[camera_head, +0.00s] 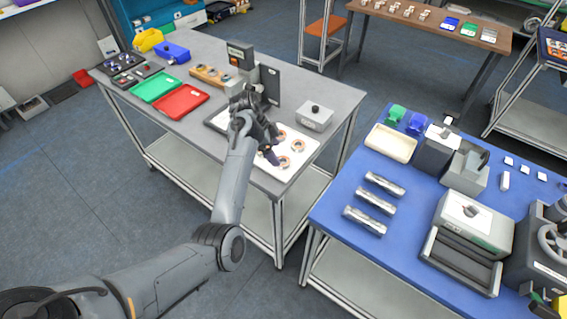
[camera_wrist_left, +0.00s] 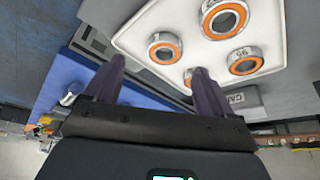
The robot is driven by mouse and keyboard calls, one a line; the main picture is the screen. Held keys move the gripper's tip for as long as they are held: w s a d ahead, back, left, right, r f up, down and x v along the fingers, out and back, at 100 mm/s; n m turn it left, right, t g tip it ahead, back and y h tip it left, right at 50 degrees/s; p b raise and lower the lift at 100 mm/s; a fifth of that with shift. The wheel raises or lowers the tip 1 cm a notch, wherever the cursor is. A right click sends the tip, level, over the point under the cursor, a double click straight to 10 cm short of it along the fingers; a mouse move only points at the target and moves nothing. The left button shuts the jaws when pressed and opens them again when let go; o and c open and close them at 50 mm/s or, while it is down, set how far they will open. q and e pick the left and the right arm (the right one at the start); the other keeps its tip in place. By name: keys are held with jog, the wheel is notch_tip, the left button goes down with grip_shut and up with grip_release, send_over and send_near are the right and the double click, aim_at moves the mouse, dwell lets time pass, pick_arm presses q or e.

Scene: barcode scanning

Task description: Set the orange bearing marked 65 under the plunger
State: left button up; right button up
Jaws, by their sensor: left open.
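A white tray (camera_head: 309,149) holds several orange-ringed bearings (camera_head: 297,146) near the table's right front. In the left wrist view, bearings (camera_wrist_left: 165,48) lie on the tray (camera_wrist_left: 283,45). A marking beside one bearing (camera_wrist_left: 245,61) appears upside down and is hard to read. One finger partly hides a bearing. A grey stand with a dark display head (camera_head: 240,54) is behind the gripper; its plunger cannot be made out. My right gripper is not in view.
A grey box with a black knob (camera_head: 314,117) stands behind the tray. Red (camera_head: 181,102) and green (camera_head: 154,88) trays and a wooden holder (camera_head: 210,76) are to the left. A blue table (camera_head: 335,211) with metal cylinders and machines stands at the right.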

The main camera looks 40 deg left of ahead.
aim_at(283, 161)
pick_arm(q)
jog(key=shift+w+b+x, duration=0.15)
jog(key=shift+b+x, duration=0.05)
jog(key=shift+x, duration=1.2)
jog(key=shift+w+b+x, duration=0.15)
jog(key=shift+x, duration=1.3)
jog(key=shift+a, duration=0.2)
jog(key=shift+c, duration=0.5)
jog(key=c, duration=1.2)
jog(key=shift+r, duration=0.1)
jog(key=shift+c, duration=0.2)
jog(key=shift+r, duration=0.15)
